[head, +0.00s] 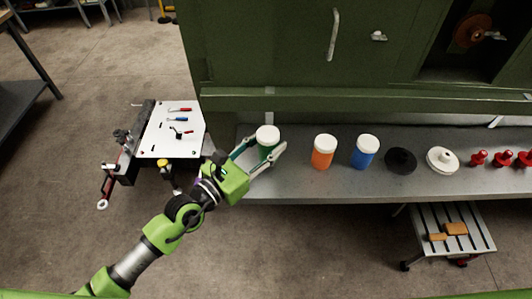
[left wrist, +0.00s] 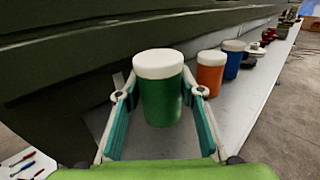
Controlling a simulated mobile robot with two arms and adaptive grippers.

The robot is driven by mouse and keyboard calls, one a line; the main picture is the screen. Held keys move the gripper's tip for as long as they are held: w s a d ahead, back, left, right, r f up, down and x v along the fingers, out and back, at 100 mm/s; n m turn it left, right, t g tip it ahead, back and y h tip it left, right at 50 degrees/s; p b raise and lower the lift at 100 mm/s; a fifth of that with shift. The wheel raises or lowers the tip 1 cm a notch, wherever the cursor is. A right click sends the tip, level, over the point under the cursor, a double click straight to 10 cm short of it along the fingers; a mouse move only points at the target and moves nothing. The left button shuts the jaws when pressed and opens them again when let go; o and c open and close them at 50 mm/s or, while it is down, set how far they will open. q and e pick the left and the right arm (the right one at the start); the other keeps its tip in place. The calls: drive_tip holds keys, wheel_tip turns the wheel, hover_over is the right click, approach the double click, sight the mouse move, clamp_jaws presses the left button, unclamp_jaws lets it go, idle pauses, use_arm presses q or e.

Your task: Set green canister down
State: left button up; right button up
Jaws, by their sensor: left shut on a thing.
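The green canister (head: 266,148) has a white lid and is upright at the left end of the grey shelf (head: 300,187). It also shows in the left wrist view (left wrist: 161,98), between the two fingers. My left gripper (head: 264,155) is shut on the green canister, with a finger on each side of it. The canister's base is at the shelf surface or very near it; I cannot tell whether it touches. My right gripper is not in view.
To the right on the shelf stand an orange canister (head: 322,154), a blue canister (head: 365,153), a black disc part (head: 400,161), a white disc part (head: 442,160) and several red parts (head: 503,158). A green cabinet wall (head: 270,50) rises behind. A tool cart (head: 172,135) stands left.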

sight(259, 157)
use_arm(q)
drive_tip(key=shift+w+a+f+b, duration=0.15)
drive_tip(key=shift+f+b, duration=0.1)
drive_tip(key=shift+f, duration=0.7)
drive_tip(key=shift+w+a+f+b, duration=0.15)
drive_tip(key=shift+f+b, duration=0.1)
drive_tip(key=shift+f, duration=0.65)
drive_tip(key=shift+d, duration=0.1)
drive_tip(key=shift+s+f, duration=0.1)
drive_tip(key=o, duration=1.2)
drive_tip(key=b+v, duration=0.3)
drive_tip(key=v, duration=0.8)
drive_tip(key=shift+s+a+b, duration=0.3)
drive_tip(key=shift+s, duration=0.05)
